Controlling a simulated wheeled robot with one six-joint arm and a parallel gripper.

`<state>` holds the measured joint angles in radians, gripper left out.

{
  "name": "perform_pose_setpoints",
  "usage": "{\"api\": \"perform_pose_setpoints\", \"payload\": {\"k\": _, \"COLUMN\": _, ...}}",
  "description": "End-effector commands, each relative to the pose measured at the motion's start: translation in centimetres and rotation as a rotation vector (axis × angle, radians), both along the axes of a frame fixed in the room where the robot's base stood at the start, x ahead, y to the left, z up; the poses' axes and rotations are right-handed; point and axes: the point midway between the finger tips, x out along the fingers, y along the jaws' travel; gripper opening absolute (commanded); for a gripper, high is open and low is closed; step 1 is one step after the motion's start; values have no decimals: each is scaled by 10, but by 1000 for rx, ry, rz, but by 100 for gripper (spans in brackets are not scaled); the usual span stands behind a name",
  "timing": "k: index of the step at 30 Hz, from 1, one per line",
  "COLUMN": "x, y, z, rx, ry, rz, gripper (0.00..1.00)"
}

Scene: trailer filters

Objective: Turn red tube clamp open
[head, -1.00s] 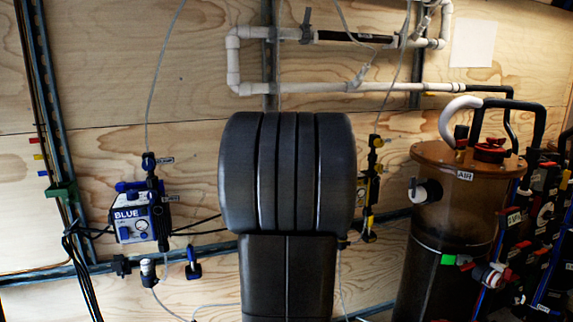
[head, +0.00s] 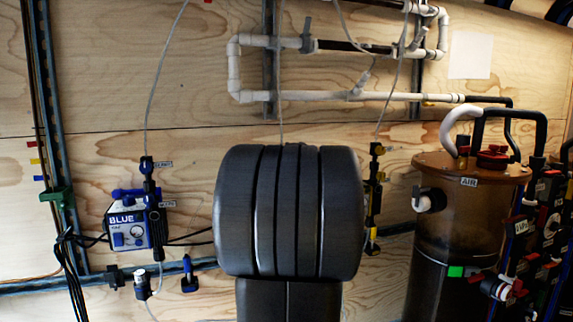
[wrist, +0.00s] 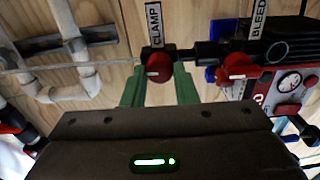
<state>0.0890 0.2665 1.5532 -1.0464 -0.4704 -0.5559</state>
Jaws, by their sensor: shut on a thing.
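The red tube clamp (wrist: 158,67) has a round red knob with a pale mark and sits under a CLAMP label (wrist: 156,24) in the wrist view. My gripper (wrist: 160,90) has green fingers, one on each side of the red knob, and is shut on it. The fingertips are partly hidden behind the knob and the dark gripper body. A thin clear tube (wrist: 75,66) runs to the clamp from the left. The head view does not show the clamp or my gripper; my dark arm fills its middle.
Beside the clamp is a second red knob (wrist: 236,68) under a BLEED label (wrist: 259,20), near a red gauge box (wrist: 288,92). White pipes (wrist: 75,50) are at left. In the head view, a blue box (head: 128,224) is left and a brown AIR tank (head: 460,210) right.

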Motion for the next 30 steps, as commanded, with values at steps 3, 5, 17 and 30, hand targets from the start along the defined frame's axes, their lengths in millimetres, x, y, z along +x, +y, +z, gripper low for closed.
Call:
{"api": "perform_pose_setpoints", "payload": {"k": 3, "x": 0, "y": 0, "z": -1, "rx": -21, "ry": -6, "rz": -1, "gripper": 3}}
{"api": "perform_pose_setpoints", "payload": {"k": 5, "x": 0, "y": 0, "z": -1, "rx": -29, "ry": -8, "rz": -1, "gripper": 3}}
{"api": "perform_pose_setpoints", "payload": {"k": 17, "x": 0, "y": 0, "z": -1, "rx": -35, "ry": -9, "rz": 0, "gripper": 3}}
{"api": "perform_pose_setpoints", "payload": {"k": 30, "x": -1, "y": 0, "z": 0, "rx": -34, "ry": -10, "rz": 0, "gripper": 48}}
